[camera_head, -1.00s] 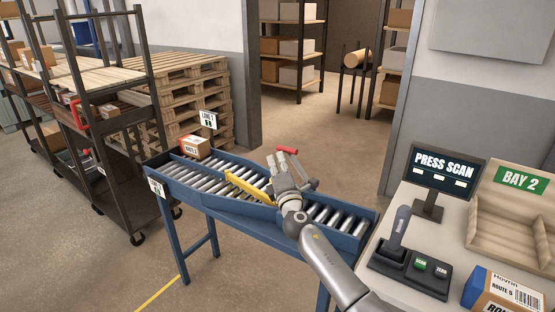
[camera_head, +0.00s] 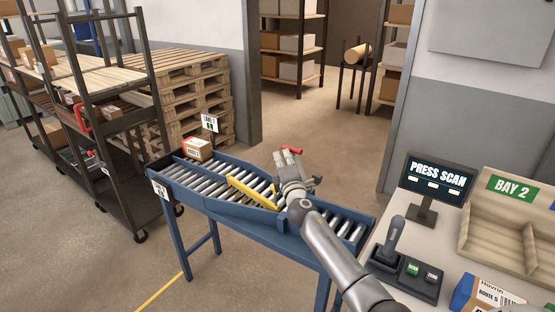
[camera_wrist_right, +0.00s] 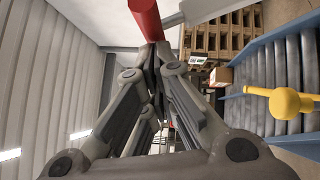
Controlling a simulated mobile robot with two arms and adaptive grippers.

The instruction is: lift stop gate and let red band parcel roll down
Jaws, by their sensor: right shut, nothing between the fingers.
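The parcel (camera_head: 198,149), a brown box with a white label and a reddish edge, sits at the left end of the roller conveyor. It also shows in the right wrist view (camera_wrist_right: 221,76). A red handle (camera_head: 291,150), seemingly the stop gate's, stands at the conveyor's far side; in the right wrist view the red handle (camera_wrist_right: 146,18) is just beyond the fingertips on a grey bar. My right gripper (camera_head: 288,164) is over the conveyor, shut and empty, close to the handle; I cannot tell if they touch. The gate's lower part is hidden behind the gripper. My left gripper is out of view.
A yellow bar (camera_head: 251,192) lies slantwise across the blue-framed conveyor (camera_head: 238,222). The desk at right holds a screen (camera_head: 437,181), a scanner stand (camera_head: 396,235) and a labelled box (camera_head: 490,295). A rack cart and stacked pallets (camera_head: 190,90) stand at left.

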